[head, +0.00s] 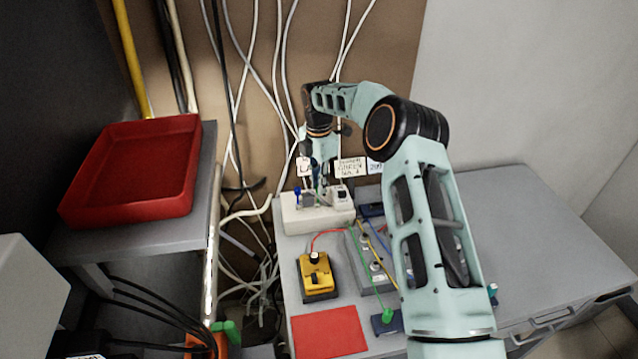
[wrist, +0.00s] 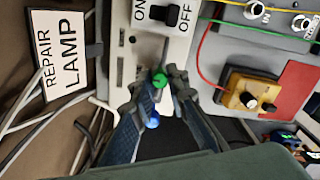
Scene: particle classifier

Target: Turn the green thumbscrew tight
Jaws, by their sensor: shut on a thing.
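The green thumbscrew (wrist: 159,80) is on the white switch box (wrist: 176,52), at the edge of a metal piece. My gripper (wrist: 157,84) is shut on the thumbscrew, with one dark fingertip on each side of it. A blue thumbscrew (wrist: 152,119) shows between my fingers, lower in the wrist view. In the head view my gripper (head: 318,174) points down over the white box (head: 300,222), and the green thumbscrew is hard to make out there. The thread is hidden, so I cannot tell how tight it is.
An ON/OFF switch (wrist: 174,28) sits beside the thumbscrew. A "REPAIR LAMP" sign (wrist: 58,60) stands close by. A yellow box (head: 317,277), a red mat (head: 328,331) and a green-knobbed lever (head: 388,316) are on the table. The table's right side (head: 530,230) is clear.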

